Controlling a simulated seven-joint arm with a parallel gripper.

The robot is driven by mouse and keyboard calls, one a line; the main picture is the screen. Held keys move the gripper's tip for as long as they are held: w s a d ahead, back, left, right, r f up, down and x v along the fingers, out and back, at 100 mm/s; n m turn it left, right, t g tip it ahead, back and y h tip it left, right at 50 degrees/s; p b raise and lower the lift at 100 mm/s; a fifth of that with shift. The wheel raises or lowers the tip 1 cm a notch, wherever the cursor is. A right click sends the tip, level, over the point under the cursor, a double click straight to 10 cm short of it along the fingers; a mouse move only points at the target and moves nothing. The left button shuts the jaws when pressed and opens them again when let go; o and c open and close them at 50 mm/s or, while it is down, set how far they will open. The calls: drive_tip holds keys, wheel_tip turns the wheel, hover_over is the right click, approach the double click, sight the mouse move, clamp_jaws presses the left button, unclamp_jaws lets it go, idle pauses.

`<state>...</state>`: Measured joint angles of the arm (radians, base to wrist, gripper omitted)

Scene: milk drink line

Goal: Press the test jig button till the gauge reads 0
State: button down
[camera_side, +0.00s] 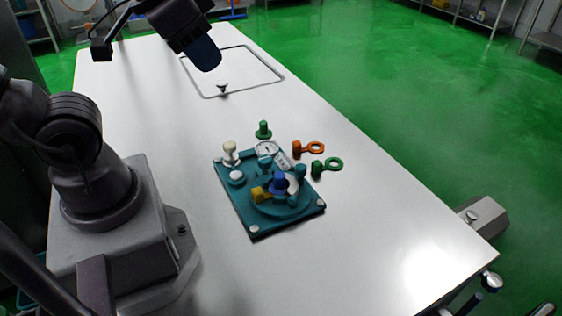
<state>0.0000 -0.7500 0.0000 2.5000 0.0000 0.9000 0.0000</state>
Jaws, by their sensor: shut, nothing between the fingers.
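The test jig is a teal board (240,207) lying on the white table. A round white gauge (267,149) stands at its far edge; its reading is too small to tell. A low white round cap (236,177) and a taller cream knob (230,151) are on its left side; I cannot tell for sure which is the button. A round teal part carries a blue piece (280,183) and a yellow piece (259,194). My gripper (208,63) is shut and empty, above the far part of the table, well away from the jig and touching nothing there.
Beside the jig's far side are a green peg (264,130), an orange ring-handled piece (311,148) and a green one (328,166). A rectangular outlined area (262,66) with a small dark knob (222,87) lies near my gripper. The table's right side is clear.

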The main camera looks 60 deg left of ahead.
drive_tip(key=n+h, duration=0.7)
drive_tip(key=n, duration=2.8)
hover_over(236, 172)
wheel_tip(236, 172, down, 21)
drive_tip(key=shift+t, duration=0.3)
drive_tip(key=shift+f, duration=4.3)
